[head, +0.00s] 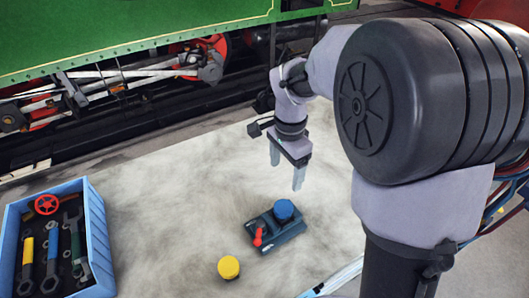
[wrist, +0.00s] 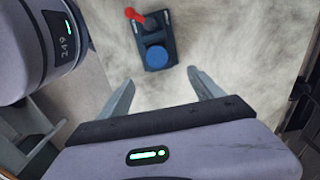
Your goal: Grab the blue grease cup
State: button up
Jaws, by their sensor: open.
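The blue grease cup (head: 284,209) sits on a dark blue-grey block (head: 289,235) on the pale mat. It also shows in the wrist view (wrist: 156,57), at the near end of the block, with a red part (wrist: 134,15) beyond it. In the head view the red part (head: 258,236) stands at the left of the block. My gripper (head: 286,172) is open and empty, pointing down, above and behind the cup. In the wrist view its two fingers (wrist: 163,94) are spread wide, with the cup ahead of them and apart from both.
A yellow cup (head: 229,267) stands on the mat (head: 180,190) left of the block. A blue crate (head: 97,240) with several tools and a red handwheel (head: 46,204) is at the left. The green steam tram (head: 130,30) with its rods runs along the back. The mat around the block is mostly clear.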

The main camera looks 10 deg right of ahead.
jog(key=b, duration=0.4)
send_near(283, 206)
jog(key=f, duration=0.5)
jog(key=shift+s+d+f, duration=0.15)
jog(key=shift+d+f, duration=0.1)
jog(key=f+b, duration=0.2)
jog(key=f, duration=0.3)
jog(key=shift+a+f+b, duration=0.1)
jog(key=shift+a+b, duration=0.1)
jog(key=shift+b, duration=0.1)
grip_shut()
